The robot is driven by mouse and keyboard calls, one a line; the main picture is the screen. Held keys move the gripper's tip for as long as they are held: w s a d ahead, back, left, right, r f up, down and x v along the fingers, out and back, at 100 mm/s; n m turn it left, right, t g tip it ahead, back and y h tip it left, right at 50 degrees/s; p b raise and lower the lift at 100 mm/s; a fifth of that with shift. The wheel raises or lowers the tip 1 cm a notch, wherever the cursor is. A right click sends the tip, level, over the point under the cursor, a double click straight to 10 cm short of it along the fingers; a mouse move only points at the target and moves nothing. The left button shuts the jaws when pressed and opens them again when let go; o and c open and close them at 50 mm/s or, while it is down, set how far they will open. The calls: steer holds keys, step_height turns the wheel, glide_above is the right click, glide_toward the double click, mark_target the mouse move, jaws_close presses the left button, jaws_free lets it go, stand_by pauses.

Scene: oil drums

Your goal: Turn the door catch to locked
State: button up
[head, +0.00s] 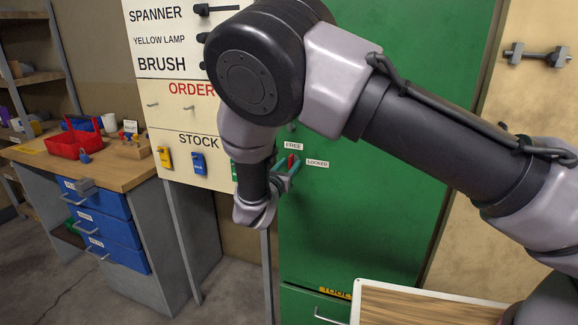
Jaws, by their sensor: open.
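The green cabinet door (370,190) fills the middle of the head view. A small red door catch (291,161) sits on it, just below the FREE label (293,146) and left of the LOCKED label (318,162). The visible red part looks roughly upright, towards FREE; its lower part is hidden by my gripper. My gripper (287,172) is open, in front of and slightly below the catch. I cannot tell whether its fingers touch the catch.
A white order board (180,110) with hooks and hanging tags stands left of the cabinet. Farther left is a workbench (130,172) with a red tote (73,145) and blue drawers (105,232). A wood-topped tray (420,305) is at bottom right. A wall bracket (537,55) is at upper right.

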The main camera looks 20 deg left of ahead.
jaws_close()
steer(key=m, duration=0.8)
steer(key=shift+m, duration=0.3)
steer(key=m, duration=0.9)
stand_by(0.4)
